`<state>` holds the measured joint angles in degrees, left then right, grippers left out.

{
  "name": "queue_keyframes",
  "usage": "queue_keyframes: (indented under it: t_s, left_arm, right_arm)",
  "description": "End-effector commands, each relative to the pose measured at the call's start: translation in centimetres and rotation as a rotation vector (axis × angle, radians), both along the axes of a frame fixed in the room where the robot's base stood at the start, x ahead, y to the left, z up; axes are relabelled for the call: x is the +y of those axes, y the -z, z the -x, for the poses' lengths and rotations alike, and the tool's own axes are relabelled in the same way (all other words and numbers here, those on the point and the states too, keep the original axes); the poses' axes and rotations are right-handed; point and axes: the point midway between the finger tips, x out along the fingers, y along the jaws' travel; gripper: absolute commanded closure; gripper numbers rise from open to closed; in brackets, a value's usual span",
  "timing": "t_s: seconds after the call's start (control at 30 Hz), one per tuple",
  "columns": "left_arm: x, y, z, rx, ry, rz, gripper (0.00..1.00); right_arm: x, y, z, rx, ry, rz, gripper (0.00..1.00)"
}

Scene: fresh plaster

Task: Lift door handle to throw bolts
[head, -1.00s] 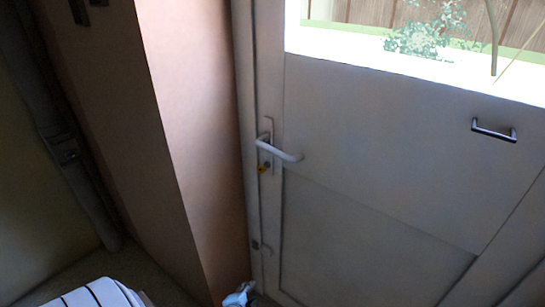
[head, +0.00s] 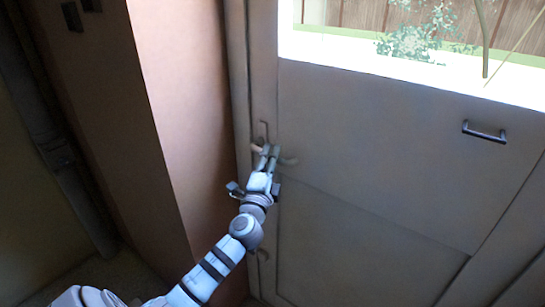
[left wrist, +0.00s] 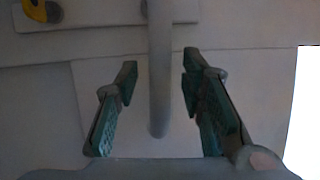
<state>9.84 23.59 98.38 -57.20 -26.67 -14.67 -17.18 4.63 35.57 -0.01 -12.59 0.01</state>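In the left wrist view the handle (left wrist: 159,75) runs between the two green-padded fingers of my left gripper (left wrist: 160,95). The fingers are open, with a gap on each side of the lever. A yellow key or cylinder part (left wrist: 38,10) shows on the plate at the upper left. My right gripper is not in view.
A dark pull handle (head: 484,132) is fixed on the door at the right. A bright window (head: 350,45) fills the door's upper part. A pinkish wall (head: 185,110) stands close to the left of the door frame.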

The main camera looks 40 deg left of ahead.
Motion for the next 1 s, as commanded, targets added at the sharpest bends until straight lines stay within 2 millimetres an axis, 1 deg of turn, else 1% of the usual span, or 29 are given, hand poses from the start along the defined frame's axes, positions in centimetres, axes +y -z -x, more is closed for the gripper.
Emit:
queue_keyframes:
  t_s: [0.1,0.33,0.5,0.57,0.87,1.0]
  left_arm:
    - [0.28,-0.18,-0.7,0.0,0.001,0.001,0.64]
    - [0.31,-0.13,-0.77,0.001,0.001,0.001,0.64]
    - [0.3,-0.13,-0.76,0.001,0.001,0.001,0.91]
    - [0.29,-0.12,-0.75,0.0,0.001,0.002,1.0]
    - [0.28,-0.12,-0.74,0.001,0.002,0.003,1.0]
    - [0.26,-0.31,-0.74,0.001,0.002,0.019,1.0]
  right_arm:
    - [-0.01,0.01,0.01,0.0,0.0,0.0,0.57]
    - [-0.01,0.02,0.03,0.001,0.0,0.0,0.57]
    - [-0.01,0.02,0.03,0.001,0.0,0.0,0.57]
    - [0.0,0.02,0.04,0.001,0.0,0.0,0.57]
    - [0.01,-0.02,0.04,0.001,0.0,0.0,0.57]
    - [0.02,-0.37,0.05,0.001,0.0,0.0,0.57]
